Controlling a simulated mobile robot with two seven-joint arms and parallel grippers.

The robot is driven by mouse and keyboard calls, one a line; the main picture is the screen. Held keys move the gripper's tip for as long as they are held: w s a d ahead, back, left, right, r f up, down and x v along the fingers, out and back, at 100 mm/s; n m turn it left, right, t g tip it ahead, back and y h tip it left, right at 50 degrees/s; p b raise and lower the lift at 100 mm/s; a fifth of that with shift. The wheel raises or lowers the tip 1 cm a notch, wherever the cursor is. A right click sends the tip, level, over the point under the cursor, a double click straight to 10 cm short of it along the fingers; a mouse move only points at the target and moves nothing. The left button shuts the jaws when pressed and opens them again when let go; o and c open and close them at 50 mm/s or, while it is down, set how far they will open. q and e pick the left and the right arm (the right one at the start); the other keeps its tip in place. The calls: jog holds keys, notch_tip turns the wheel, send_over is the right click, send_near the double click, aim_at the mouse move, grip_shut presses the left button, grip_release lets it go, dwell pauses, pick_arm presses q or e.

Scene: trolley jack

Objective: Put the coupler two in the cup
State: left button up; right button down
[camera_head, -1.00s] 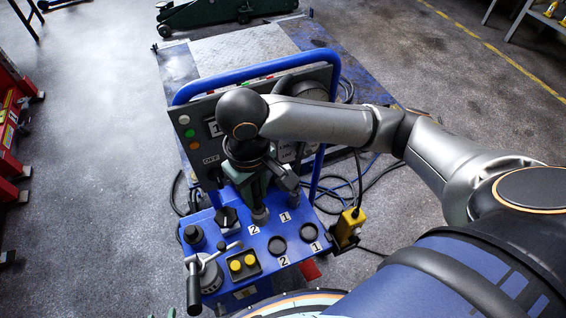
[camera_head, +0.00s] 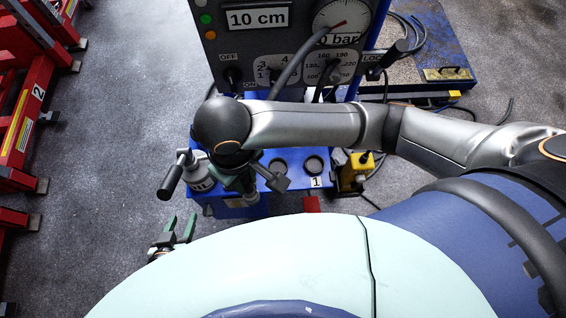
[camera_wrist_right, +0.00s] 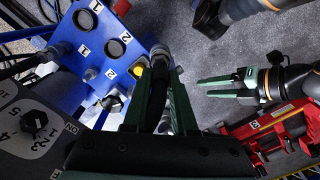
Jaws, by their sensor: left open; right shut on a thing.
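My right gripper (camera_head: 245,190) is shut on a dark coupler with a metal end (camera_wrist_right: 161,52), which I take to be coupler two; no number shows on it. It also shows between the green fingers in the right wrist view (camera_wrist_right: 164,85). The gripper is over the front of the blue console, left of the cups. The left cup (camera_head: 278,165), seen in the right wrist view (camera_wrist_right: 115,46) beside a 2 label, looks empty. The other cup (camera_head: 314,164), marked 1, also looks empty. My left gripper (camera_head: 181,226) is open and empty, low in front of the console.
A black-handled lever (camera_head: 172,178) stands at the console's left. The upright panel (camera_head: 290,55) with a gauge rises behind the cups, and a hose runs down its front. A yellow box (camera_head: 355,170) is at the right. Red racks (camera_head: 25,110) stand far left.

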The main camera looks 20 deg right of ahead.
jog(key=shift+f, duration=0.15)
pick_arm(q)
jog(key=f+b, duration=0.1)
jog(key=d+b, duration=0.1)
jog(key=f+b, duration=0.1)
jog(key=shift+w+d+f+b, duration=0.2)
jog(key=shift+w+f+b, duration=0.1)
pick_arm(e)
jog(key=w+d+f, duration=0.9)
jog(key=f, duration=0.3)
jog(key=shift+w+d+f, duration=0.25)
jog(key=shift+w+f, duration=0.15)
jog(key=shift+f, duration=0.1)
jog(key=c, duration=0.7)
grip_release()
pick_arm(q)
jog(key=shift+a+f, duration=0.1)
jog(key=shift+a, duration=0.1)
jog(key=shift+s+a+r+p, duration=0.4)
jog(key=shift+a+r+p, duration=0.2)
jog(key=shift+p, duration=0.6)
pick_arm(e)
notch_tip(320, 180, up, 12)
jog(key=shift+r, duration=0.1)
